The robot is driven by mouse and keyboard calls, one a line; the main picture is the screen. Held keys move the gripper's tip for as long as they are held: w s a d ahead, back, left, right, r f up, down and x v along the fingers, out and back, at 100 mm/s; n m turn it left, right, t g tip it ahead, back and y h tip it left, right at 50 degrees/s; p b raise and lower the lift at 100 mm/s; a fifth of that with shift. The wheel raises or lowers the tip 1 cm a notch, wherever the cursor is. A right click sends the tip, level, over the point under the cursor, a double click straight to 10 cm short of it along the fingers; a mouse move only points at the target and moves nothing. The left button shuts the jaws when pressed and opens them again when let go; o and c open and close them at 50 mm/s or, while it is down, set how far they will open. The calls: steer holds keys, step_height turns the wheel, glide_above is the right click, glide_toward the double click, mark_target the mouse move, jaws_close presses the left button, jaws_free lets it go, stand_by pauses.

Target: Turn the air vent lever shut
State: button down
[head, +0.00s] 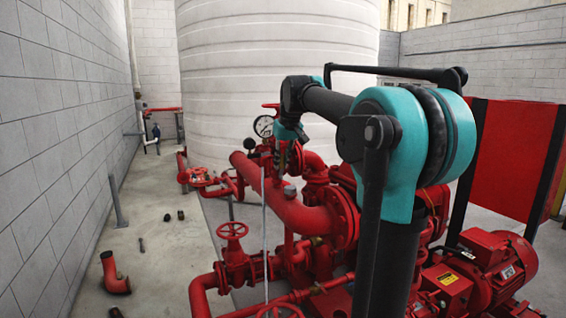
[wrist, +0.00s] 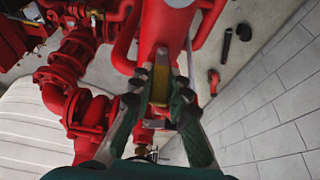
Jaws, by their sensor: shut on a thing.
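The air vent lever (wrist: 160,92) shows in the wrist view as a short yellow piece in front of a large red pipe. My gripper (wrist: 161,79) has its two grey-green fingers on either side of the lever and is shut on it. In the head view, my gripper (head: 284,152) reaches down above the red pipework, just right of the round pressure gauge (head: 264,126). The lever cannot be made out in the head view. How far the lever is turned is hard to tell.
A large red pipe (head: 290,208) runs below my gripper, with a red handwheel (head: 232,230) at its front left. A red motor (head: 497,262) stands at the right. A white tank (head: 225,80) is behind. The floor along the grey wall has loose pipe pieces (head: 114,274).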

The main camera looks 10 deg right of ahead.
steer(key=shift+h, duration=0.3)
stand_by(0.4)
steer(key=a+h, duration=0.1)
steer(key=a+t+h, duration=0.1)
steer(key=n+h, duration=0.1)
steer(key=h, duration=0.1)
steer(key=shift+s+a+f+t, duration=0.3)
steer(key=shift+s+a+f, duration=0.05)
steer(key=shift+a, duration=0.05)
steer(key=h, duration=0.1)
steer(key=a+f+t+h, duration=0.1)
steer(key=n+h, duration=0.1)
steer(key=h, duration=0.1)
steer(key=shift+s+a+f+t, duration=0.25)
steer(key=shift+a+t, duration=0.05)
steer(key=f+h, duration=0.1)
steer(key=h, duration=0.1)
steer(key=a+f+n+t+h, duration=0.1)
steer(key=h, duration=0.1)
steer(key=shift+s+t, duration=0.2)
steer(key=shift+t, duration=0.1)
steer(key=shift+f+n+t+h, duration=0.7)
steer(key=shift+f+t+h, duration=0.2)
steer(key=shift+h, duration=0.6)
